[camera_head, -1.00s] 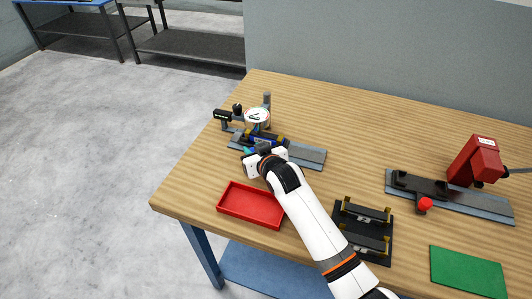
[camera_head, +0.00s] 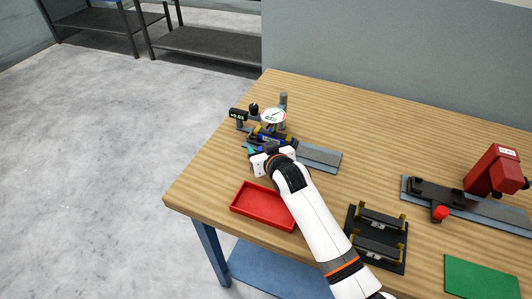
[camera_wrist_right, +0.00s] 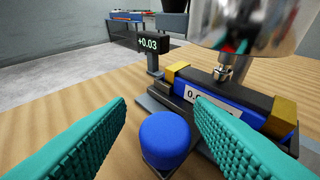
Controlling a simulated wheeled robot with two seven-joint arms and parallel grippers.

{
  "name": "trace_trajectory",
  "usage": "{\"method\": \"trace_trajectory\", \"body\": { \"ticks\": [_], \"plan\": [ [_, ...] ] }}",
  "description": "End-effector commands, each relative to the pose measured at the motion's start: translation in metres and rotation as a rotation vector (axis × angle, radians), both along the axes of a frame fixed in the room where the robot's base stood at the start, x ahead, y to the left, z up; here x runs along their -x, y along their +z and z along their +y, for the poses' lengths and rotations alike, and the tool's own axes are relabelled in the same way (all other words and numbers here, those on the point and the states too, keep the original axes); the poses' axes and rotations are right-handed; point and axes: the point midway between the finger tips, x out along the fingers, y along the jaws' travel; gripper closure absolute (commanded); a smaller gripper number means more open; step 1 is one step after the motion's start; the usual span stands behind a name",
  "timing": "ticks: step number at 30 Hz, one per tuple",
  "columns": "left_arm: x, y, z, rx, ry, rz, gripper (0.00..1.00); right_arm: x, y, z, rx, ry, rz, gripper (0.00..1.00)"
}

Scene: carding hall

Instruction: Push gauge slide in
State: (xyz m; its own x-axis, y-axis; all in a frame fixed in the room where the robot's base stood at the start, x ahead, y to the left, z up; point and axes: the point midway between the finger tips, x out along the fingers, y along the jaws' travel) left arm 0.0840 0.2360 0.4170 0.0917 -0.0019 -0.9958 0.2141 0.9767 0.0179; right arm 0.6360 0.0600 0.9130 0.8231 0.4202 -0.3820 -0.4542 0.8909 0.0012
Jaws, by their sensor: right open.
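The gauge slide (camera_head: 272,137) is a blue carriage under a black bar with gold ends, at the near side of the dial gauge (camera_head: 274,117). In the right wrist view the slide (camera_wrist_right: 236,104) has a partly hidden white number label, and the gauge's metal stem stands over the bar. A round blue knob (camera_wrist_right: 165,140) is in front of the slide. My right gripper (camera_head: 262,154) is open, its teal fingers (camera_wrist_right: 160,100) on either side of the knob; contact cannot be told. A small readout (camera_wrist_right: 149,44) shows +0.03. My left gripper is out of view.
A red tray (camera_head: 263,206) lies just in front of my right gripper. A black holder with bars (camera_head: 377,236), a green mat (camera_head: 482,277) and a red-headed fixture (camera_head: 493,170) are to the right. The table's left edge is close to the gauge.

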Motion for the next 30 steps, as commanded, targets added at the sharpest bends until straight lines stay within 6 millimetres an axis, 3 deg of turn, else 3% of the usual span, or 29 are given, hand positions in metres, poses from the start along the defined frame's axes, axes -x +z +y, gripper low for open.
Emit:
{"method": "trace_trajectory", "body": {
  "ticks": [18,30],
  "plan": [
    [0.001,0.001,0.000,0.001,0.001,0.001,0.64,0.086,0.039,-0.042,-0.001,0.002,-0.002,0.52],
    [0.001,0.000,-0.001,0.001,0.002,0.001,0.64,0.096,0.045,-0.047,0.000,0.002,-0.001,0.52]
  ]
}}
